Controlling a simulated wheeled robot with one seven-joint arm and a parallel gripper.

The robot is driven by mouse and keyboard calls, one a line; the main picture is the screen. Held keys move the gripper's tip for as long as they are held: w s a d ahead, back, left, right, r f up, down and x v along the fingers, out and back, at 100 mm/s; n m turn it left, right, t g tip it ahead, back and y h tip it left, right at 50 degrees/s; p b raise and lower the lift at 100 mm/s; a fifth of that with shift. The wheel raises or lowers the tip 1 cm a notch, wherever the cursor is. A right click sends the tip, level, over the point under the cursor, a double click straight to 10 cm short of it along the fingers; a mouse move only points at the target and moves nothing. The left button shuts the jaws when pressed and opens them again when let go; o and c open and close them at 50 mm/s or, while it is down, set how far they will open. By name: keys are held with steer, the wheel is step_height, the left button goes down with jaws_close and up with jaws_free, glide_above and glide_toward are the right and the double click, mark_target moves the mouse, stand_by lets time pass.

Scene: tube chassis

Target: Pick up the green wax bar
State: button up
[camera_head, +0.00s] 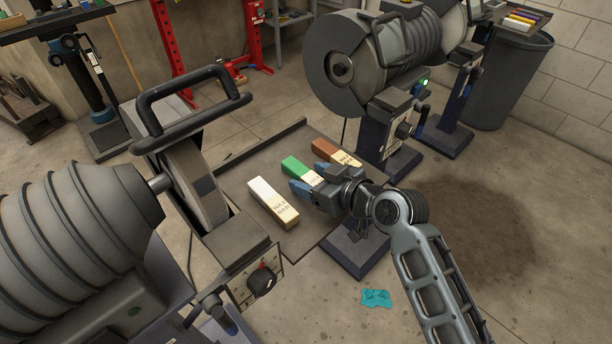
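The green wax bar (295,166) lies on a dark tray-like table, with its green end to the upper left and its cream labelled end partly hidden by my gripper. My gripper (308,178) reaches in from the right, low over the table. Its blue fingers are spread, one on each side of the bar's cream end. I cannot tell whether they touch the bar. A white wax bar (272,200) lies to the left, and a brown wax bar (325,149) lies to the upper right.
The dark table (247,178) has a raised back edge. A large grinding machine (185,195) stands close on the left, and another (372,60) stands behind on the right. A teal cloth (376,298) lies on the floor. A grey bin (508,85) stands at the back right.

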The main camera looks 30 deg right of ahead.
steer(key=c, duration=1)
